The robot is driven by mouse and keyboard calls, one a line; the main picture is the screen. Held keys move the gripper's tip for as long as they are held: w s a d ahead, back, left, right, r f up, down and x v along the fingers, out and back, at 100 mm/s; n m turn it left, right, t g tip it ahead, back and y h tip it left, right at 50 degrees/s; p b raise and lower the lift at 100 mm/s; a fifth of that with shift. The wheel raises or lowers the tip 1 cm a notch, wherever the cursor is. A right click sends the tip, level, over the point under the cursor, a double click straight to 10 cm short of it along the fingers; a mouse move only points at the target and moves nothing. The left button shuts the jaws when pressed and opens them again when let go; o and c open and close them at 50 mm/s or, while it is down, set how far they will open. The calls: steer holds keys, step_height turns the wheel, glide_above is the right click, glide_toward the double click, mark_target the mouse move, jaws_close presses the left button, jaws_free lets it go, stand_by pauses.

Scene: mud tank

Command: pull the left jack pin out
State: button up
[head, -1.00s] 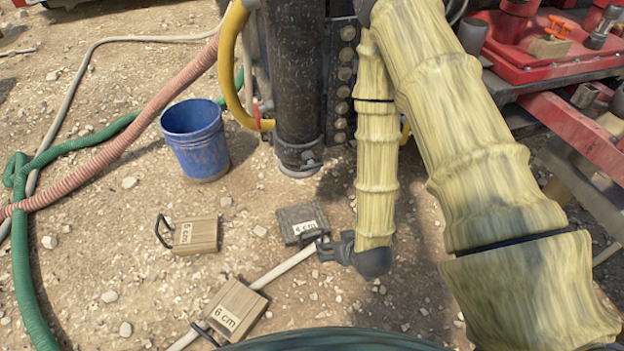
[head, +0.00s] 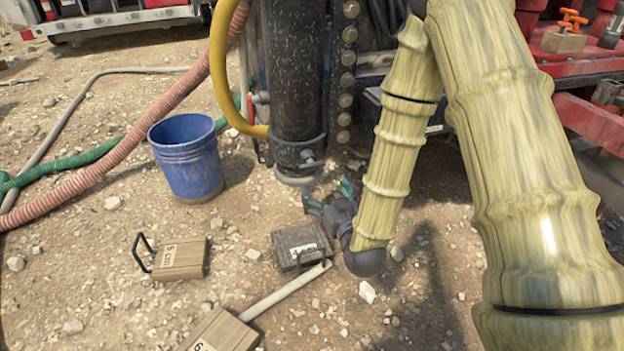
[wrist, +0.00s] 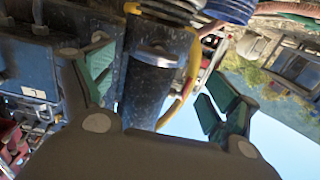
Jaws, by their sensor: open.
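The black jack leg (head: 295,75) stands upright in the middle of the head view, with a collar near its foot. A small grey pin (head: 309,157) sticks out of that collar on the side facing me. My gripper (head: 328,196) is low in front of the leg, below and slightly right of the pin, and apart from it. In the wrist view my gripper (wrist: 160,88) shows its teal-padded fingers spread with nothing between them. The dark leg (wrist: 150,90) and its collar lie beyond the fingers. The pin's far end is hidden.
A blue bucket (head: 188,165) stands left of the leg. A yellow hose (head: 222,70) curves beside it. A 5 cm block (head: 180,262), a dark block (head: 300,242), a 6 cm block (head: 222,333) and a pale pole (head: 285,292) lie on stony ground. Red machinery (head: 595,120) is at right.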

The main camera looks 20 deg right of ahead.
mark_target(313, 167)
steer(key=w+b, duration=0.3)
steer(key=w, duration=0.6)
steer(key=shift+w+a+r, duration=0.1)
steer(key=shift+w, duration=0.1)
steer(key=shift+w+r+b, duration=0.1)
steer(key=shift+w+b, duration=0.3)
steer(key=shift+w, duration=0.45)
